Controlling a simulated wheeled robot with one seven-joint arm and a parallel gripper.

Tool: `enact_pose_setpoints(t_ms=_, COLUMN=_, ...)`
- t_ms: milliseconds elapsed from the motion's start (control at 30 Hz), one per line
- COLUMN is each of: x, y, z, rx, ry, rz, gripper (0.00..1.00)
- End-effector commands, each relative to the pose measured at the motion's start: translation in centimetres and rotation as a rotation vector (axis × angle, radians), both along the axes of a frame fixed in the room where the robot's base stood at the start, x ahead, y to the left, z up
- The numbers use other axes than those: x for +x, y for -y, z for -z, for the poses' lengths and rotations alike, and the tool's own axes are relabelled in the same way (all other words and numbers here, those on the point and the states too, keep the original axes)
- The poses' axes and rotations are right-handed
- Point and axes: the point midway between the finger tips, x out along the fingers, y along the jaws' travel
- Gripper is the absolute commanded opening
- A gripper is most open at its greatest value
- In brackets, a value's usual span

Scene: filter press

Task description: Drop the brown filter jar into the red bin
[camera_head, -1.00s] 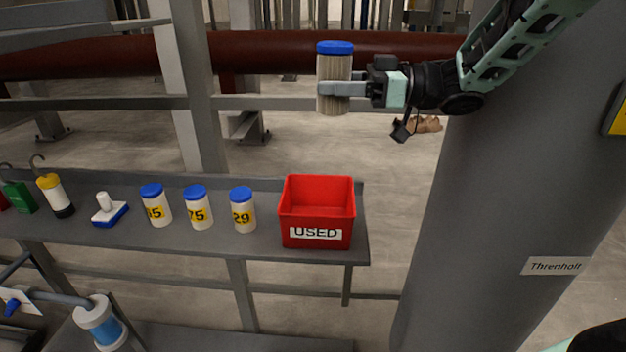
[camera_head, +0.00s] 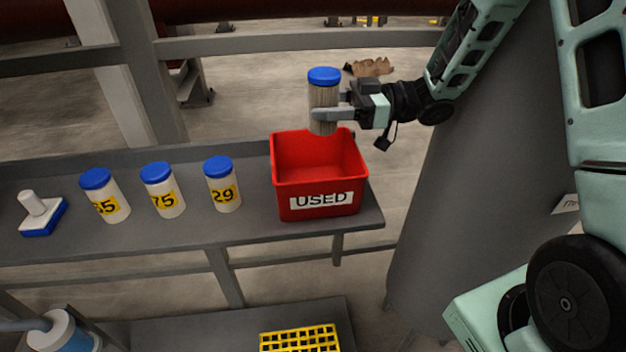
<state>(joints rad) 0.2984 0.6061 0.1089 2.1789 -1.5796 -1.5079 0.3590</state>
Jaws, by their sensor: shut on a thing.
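The brown filter jar (camera_head: 324,90) has a blue lid and a brownish pleated body. My gripper (camera_head: 328,114) is shut on its body from the right and holds it upright. The red bin (camera_head: 317,201), with a white label reading USED, stands at the right end of the grey shelf. In the picture the jar's lower end overlaps the bin's back rim. I cannot tell exactly how high the jar is above the bin. The visible inside of the bin looks empty.
Three pale jars with blue lids, marked 29 (camera_head: 223,184), 75 (camera_head: 163,190) and, partly readable, 65 (camera_head: 105,196), stand left of the bin on the grey shelf (camera_head: 255,218). A blue-and-white brush (camera_head: 41,213) is farther left. A large grey column (camera_head: 462,200) stands to the right.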

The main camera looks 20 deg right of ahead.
Motion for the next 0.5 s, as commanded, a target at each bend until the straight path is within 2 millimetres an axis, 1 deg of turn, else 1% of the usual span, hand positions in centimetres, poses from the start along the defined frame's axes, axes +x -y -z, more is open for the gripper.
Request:
enact_pose_setpoints(t_ms=33, x=0.0, y=0.0, z=1.1, rx=0.0, ry=0.0, rz=0.0, gripper=0.25)
enact_pose_setpoints(t_ms=233, x=0.0, y=0.0, z=3.5, rx=0.0, ry=0.0, rz=0.0, gripper=0.25)
enact_pose_setpoints(t_ms=367, x=0.0, y=0.0, z=4.3, rx=0.0, ry=0.0, rz=0.0, gripper=0.25)
enact_pose_setpoints(t_ms=500, x=0.0, y=0.0, z=4.5, rx=0.0, ry=0.0, rz=0.0, gripper=0.25)
